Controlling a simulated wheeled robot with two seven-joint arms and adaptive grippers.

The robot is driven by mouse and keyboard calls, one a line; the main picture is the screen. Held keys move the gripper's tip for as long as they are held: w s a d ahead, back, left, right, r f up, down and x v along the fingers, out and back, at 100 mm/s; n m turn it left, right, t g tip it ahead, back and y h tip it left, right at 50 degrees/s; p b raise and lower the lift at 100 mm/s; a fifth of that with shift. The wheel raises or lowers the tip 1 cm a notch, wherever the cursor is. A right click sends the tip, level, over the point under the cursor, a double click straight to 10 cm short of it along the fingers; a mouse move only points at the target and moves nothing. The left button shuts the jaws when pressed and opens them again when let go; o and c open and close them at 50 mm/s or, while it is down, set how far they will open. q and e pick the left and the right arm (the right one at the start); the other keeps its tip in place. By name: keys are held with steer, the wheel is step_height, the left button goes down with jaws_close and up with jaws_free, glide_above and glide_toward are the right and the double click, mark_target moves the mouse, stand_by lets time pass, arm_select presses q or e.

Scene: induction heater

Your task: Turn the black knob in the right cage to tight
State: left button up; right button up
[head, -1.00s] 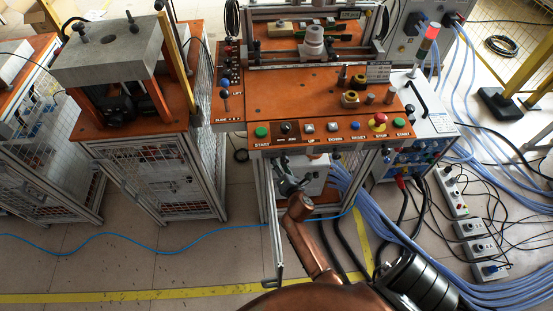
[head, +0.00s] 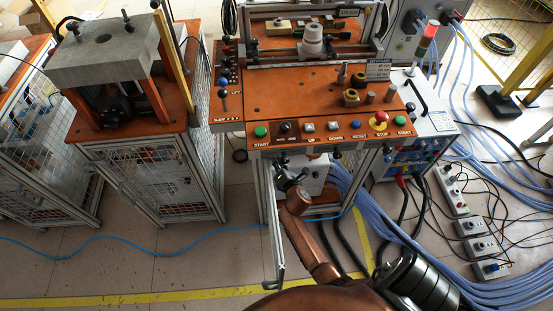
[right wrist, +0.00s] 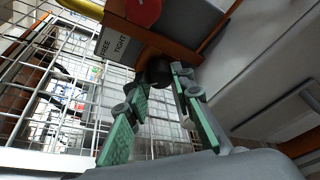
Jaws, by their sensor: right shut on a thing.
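In the right wrist view the black knob (right wrist: 158,71) sits under an orange bracket, beside a white plate (right wrist: 113,47) marked FREE and TIGHT. My right gripper (right wrist: 161,82) is shut on the knob, with one finger on each side of it. I cannot read which mark the knob points to. In the head view my right arm reaches in under the front edge of the orange console (head: 320,108); the right gripper (head: 287,168) is partly hidden there and the knob is not visible. My left gripper is not in view.
A wire mesh cage wall (right wrist: 60,95) stands left of the gripper in the right wrist view, and a grey panel (right wrist: 265,70) lies close on the right. In the head view, blue hoses (head: 365,215) and cables run right of my arm. Another caged press (head: 150,180) stands at left.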

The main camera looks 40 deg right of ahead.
jaws_close()
